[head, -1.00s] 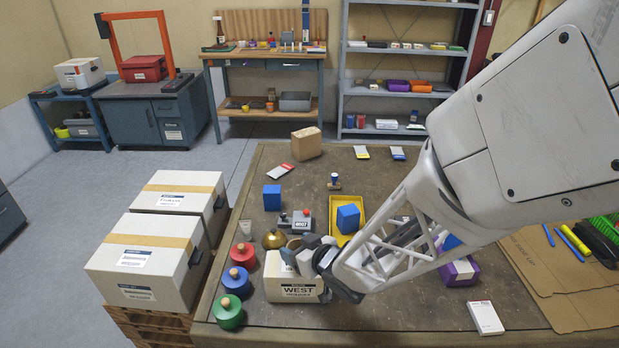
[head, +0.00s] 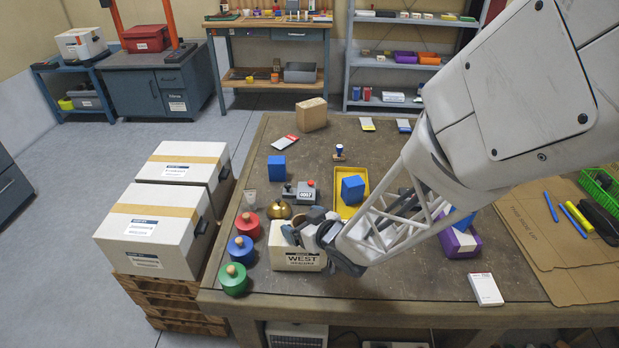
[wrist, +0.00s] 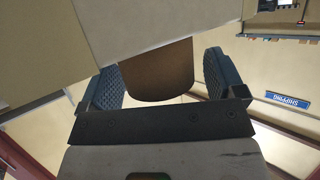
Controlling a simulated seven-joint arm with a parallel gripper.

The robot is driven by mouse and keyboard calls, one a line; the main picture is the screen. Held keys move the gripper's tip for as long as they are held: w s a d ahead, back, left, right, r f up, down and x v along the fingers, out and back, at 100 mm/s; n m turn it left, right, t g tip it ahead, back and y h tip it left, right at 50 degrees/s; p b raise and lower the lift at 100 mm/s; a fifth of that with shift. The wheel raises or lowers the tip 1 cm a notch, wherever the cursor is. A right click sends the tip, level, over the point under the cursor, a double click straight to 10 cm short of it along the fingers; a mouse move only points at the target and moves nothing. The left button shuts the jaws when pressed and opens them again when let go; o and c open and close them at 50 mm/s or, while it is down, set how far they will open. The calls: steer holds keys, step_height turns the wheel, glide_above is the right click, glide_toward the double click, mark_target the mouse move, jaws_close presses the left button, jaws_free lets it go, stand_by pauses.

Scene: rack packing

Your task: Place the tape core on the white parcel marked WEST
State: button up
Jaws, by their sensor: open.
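The white parcel marked WEST (head: 290,262) stands near the front edge of the table, its label facing front. My gripper (head: 307,228) is at the top of this parcel. In the wrist view the brown tape core (wrist: 157,75) is between the two fingers of my gripper (wrist: 160,82). The fingers are open, with a gap clearest on the right side of the core. The core's far end meets a pale surface, which looks like the parcel (wrist: 180,20).
Red (head: 247,226), blue (head: 240,250) and green (head: 233,280) knobbed pots stand left of the parcel. A brass bell (head: 279,211) and a grey device (head: 301,192) are just behind it. A yellow tray (head: 350,207) holds a blue block.

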steer(key=shift+r, duration=0.15)
steer(key=shift+s+d+r, duration=0.2)
steer(key=shift+s+d, duration=0.1)
steer(key=shift+d, duration=0.05)
steer(key=v, duration=1.1)
stand_by(0.6)
